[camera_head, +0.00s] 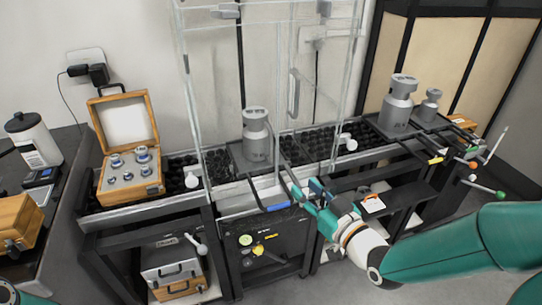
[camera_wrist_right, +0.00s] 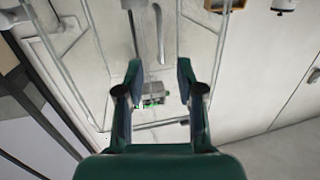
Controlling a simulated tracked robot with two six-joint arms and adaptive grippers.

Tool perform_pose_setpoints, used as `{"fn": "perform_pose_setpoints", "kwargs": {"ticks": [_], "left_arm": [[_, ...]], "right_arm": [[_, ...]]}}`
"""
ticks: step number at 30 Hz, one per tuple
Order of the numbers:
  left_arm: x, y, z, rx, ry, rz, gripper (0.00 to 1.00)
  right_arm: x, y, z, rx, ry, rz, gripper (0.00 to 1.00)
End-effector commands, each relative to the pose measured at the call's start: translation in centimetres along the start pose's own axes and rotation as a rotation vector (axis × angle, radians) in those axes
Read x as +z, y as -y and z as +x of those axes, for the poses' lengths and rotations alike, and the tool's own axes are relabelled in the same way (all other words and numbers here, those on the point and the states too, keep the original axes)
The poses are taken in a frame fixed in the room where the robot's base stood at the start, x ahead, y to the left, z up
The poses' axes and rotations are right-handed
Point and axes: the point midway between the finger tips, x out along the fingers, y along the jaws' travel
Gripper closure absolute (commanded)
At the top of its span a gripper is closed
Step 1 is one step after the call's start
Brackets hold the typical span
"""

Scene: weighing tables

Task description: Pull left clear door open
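The clear enclosure (camera_head: 225,85) stands on the middle table, its transparent panels edged by pale frames. A vertical grey handle (camera_head: 293,95) is on its right part; which panel is the left door is hard to tell. A curved upright handle (camera_wrist_right: 160,35) shows in the right wrist view, beyond the fingertips and between them in the picture. My right gripper (camera_head: 302,186) is in front of the enclosure, low near the table's front edge. In the wrist view my right gripper (camera_wrist_right: 160,68) has its fingers apart with nothing between them. My left gripper is out of view.
A metal weight (camera_head: 256,135) stands inside the enclosure. An open wooden case (camera_head: 131,190) with small weights is at left. More metal weights (camera_head: 396,108) stand on the right. Levers with coloured knobs (camera_head: 474,165) stick out at the far right.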

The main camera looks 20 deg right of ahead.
Motion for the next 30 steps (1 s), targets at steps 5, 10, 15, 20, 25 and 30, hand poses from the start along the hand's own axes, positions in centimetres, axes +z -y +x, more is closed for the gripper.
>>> {"fn": "perform_pose_setpoints", "kwargs": {"ticks": [5, 10, 15, 20, 25, 30], "left_arm": [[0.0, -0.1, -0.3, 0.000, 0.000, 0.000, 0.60], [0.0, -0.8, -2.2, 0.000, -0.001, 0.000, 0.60], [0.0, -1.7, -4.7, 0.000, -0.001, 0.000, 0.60], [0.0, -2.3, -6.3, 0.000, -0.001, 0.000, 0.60], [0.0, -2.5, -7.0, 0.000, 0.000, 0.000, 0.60], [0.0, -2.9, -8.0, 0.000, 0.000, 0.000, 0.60]], "right_arm": [[-2.3, -0.1, -0.3, -0.004, -0.069, -0.034, 0.63], [-2.7, -0.1, 0.5, -0.005, -0.065, -0.032, 0.63], [-2.9, -0.1, 1.5, -0.005, -0.062, -0.030, 0.63], [-2.5, 0.0, 3.1, -0.005, -0.066, -0.032, 0.63], [-2.7, 0.0, 7.0, -0.004, -0.068, -0.033, 0.63], [-3.0, 0.0, 10.7, -0.004, -0.067, -0.033, 0.63]]}}
